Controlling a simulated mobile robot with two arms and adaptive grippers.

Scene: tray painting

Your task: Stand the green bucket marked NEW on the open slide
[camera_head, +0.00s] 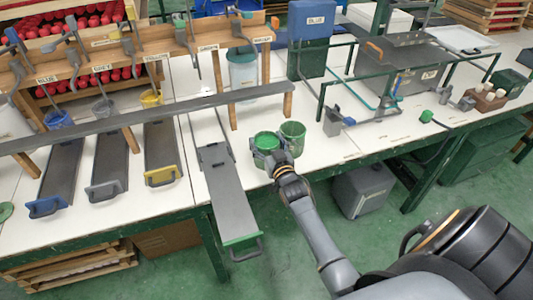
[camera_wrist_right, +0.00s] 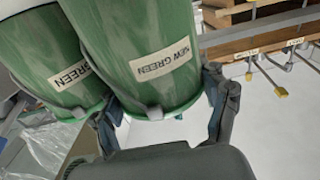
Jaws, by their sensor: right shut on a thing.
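The green bucket marked NEW (camera_wrist_right: 146,62) is between the fingers of my right gripper (camera_head: 269,157), which is shut on it. Its label reads NEW GREEN in the right wrist view. In the head view this bucket (camera_head: 266,138) appears as the left of two green buckets at the white table's front edge. The other green bucket (camera_head: 292,131), labelled GREEN in the wrist view (camera_wrist_right: 38,55), is close beside it. The open slide (camera_head: 228,200) is a bare grey board with a green front handle, sticking out past the table edge, left of my gripper. My left gripper is not in view.
Closed-in slides with blue (camera_head: 47,206), grey (camera_head: 105,191) and yellow (camera_head: 162,176) handles lie to the left. A wooden rack with hanging tools (camera_head: 100,62) and a long grey rail (camera_head: 150,117) cross above them. A green pipe frame (camera_head: 345,158) stands to the right.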

